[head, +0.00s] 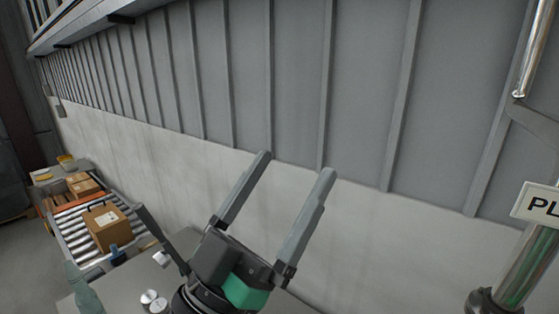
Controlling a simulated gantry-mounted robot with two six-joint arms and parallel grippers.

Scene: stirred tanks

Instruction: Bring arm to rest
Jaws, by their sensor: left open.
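My left gripper (294,168) shows at the bottom middle of the head view, pointing up and slightly right. Its two grey fingers stand wide apart with nothing between them. Its dark body with a green part is below the fingers, and the lower arm is cut off by the bottom edge. My right gripper is not in view.
A grey ribbed wall (300,80) with a pale lower band fills the background. At left, a roller conveyor (75,232) carries cardboard boxes (107,226). Small white round items (150,297) lie on a grey surface. A shiny pipe (532,265) stands at right beside a sign (540,205).

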